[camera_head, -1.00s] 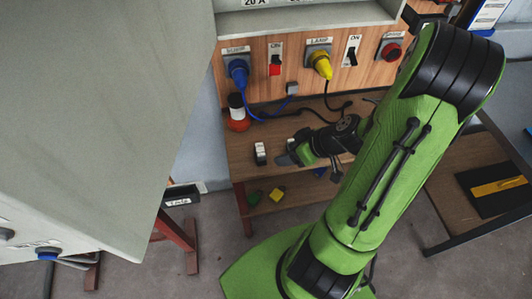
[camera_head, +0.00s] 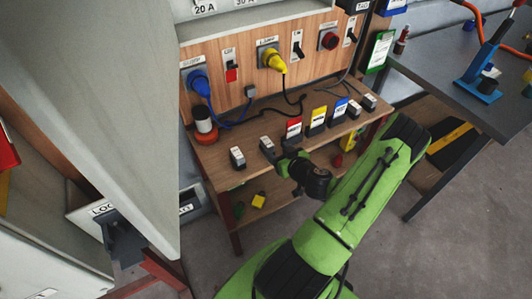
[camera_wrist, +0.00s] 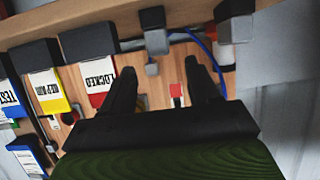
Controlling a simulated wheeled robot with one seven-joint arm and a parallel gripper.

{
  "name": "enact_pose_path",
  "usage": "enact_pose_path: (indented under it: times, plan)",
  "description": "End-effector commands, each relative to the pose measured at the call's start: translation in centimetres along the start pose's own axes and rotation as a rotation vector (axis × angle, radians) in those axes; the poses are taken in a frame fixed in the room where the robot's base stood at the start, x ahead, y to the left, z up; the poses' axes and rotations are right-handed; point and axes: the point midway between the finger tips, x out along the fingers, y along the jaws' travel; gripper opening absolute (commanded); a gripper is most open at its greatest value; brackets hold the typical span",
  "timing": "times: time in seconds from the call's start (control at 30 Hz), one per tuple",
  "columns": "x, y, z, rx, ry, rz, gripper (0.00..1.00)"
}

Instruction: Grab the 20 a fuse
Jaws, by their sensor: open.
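Two small dark grey blocks with pale fronts, which look like fuses, stand on the left part of the wooden bench: a left one (camera_head: 237,158) and a right one (camera_head: 267,145). Their ratings cannot be read, so I cannot tell which is 20 A. My gripper (camera_head: 280,157) is beside the right block, at the bench's front edge. In the wrist view, my gripper (camera_wrist: 160,78) is open and empty. The right block (camera_wrist: 153,30) shows beyond the gap between the fingers, and the left block (camera_wrist: 235,22) shows off to the right.
Red, yellow and blue labelled blocks stand right of the fuses; the red one (camera_head: 292,130) is nearest my gripper. Two more small grey blocks (camera_head: 362,105) stand farther right. A large grey cabinet (camera_head: 120,90) fills the left.

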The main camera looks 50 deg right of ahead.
Motion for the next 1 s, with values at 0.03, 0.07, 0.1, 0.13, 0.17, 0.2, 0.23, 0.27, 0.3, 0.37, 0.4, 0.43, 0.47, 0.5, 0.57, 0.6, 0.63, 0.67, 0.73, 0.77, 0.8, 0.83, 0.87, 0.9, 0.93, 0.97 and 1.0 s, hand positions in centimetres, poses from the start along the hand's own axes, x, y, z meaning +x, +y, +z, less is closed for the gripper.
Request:
enact_pose_path:
  times: [0.03,0.07,0.1,0.13,0.17,0.2,0.23,0.27,0.3,0.37,0.4,0.43,0.47,0.5,0.57,0.6,0.63,0.67,0.73,0.77,0.8,0.83,0.87,0.9,0.93,0.97,1.0]
  plan:
    - [1.0,-0.1,-0.6,-0.004,0.004,-0.004,0.61]
    - [1.5,-0.1,-0.6,-0.003,0.003,-0.003,0.61]
    - [2.1,-0.1,-0.6,-0.003,0.003,-0.002,0.61]
    - [2.4,0.0,-0.6,-0.002,0.002,-0.002,0.61]
    - [2.6,0.0,-0.6,-0.002,0.003,-0.001,0.61]
    - [3.1,-0.1,-0.6,-0.001,0.003,-0.002,0.61]
    - [3.5,-0.1,-0.6,-0.002,0.004,-0.002,0.61]
    - [4.0,-0.1,-0.5,-0.001,0.003,-0.002,0.61]
    - [4.8,-0.1,-0.6,-0.002,0.005,-0.003,0.61]
    - [6.0,-0.2,-0.5,-0.003,0.004,-0.003,0.61]
    - [6.7,-0.1,-0.4,-0.003,0.004,-0.003,0.61]
    - [7.2,-0.1,-0.4,-0.003,0.004,-0.002,0.61]
    - [7.5,-0.1,-0.4,-0.003,0.004,-0.001,0.61]
    - [7.8,-0.1,-0.4,-0.001,0.003,-0.001,0.61]
    - [8.1,-0.1,-0.4,-0.001,0.003,0.0,0.61]
    - [8.1,0.0,-0.4,0.0,0.003,0.0,0.61]
    - [8.1,0.0,-0.4,0.0,0.003,0.0,0.61]
    - [8.1,0.0,-0.3,0.0,0.003,0.0,0.61]
    - [8.1,0.0,-0.3,0.0,0.002,0.0,0.59]
    - [8.0,0.0,-0.3,0.0,0.002,0.0,0.55]
    - [8.0,0.0,-0.3,0.0,0.002,0.0,0.48]
    - [8.0,0.0,-0.3,0.0,0.002,0.0,0.44]
    - [8.0,0.0,-0.3,0.0,0.002,0.0,0.39]
    - [8.0,0.0,-0.3,0.0,0.002,0.0,0.33]
    - [8.0,0.0,-0.3,0.0,0.002,0.0,0.28]
    - [8.0,0.0,-0.3,0.0,0.002,0.0,0.24]
    - [8.0,0.0,-0.3,0.0,0.002,0.0,0.18]
